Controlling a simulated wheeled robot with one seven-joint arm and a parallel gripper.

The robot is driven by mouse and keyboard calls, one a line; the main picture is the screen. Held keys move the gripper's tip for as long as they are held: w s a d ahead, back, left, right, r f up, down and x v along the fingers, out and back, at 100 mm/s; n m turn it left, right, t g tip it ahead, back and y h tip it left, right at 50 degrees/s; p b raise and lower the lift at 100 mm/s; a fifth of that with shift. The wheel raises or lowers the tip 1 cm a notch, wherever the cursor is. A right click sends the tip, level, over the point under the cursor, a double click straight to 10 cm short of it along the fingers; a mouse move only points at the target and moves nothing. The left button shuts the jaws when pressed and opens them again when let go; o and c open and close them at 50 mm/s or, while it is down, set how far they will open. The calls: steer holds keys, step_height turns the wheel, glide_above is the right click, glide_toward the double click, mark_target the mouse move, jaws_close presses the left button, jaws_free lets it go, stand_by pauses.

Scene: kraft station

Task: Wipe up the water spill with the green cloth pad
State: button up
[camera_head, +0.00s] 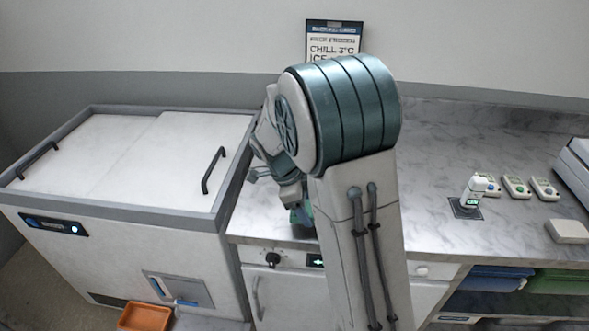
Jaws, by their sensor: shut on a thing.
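My gripper (294,200) is low over the counter's left part, largely covered by my own arm. It is shut on a small green piece, the green cloth pad (303,222), of which only a bit shows below the fingers. I cannot tell whether the pad touches the counter. The marbled grey counter (450,235) runs to the right. I cannot make out the water spill; my arm hides part of the counter.
A chest freezer (120,150) with two dark handles stands left of the counter, with an orange tray (145,318) at its foot. A white handheld device (474,190) stands on a dark square, near several small devices (516,186). A white block (568,231) lies at right.

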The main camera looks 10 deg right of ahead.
steer(key=shift+r+p, duration=1.15)
steer(key=shift+r, duration=1.4)
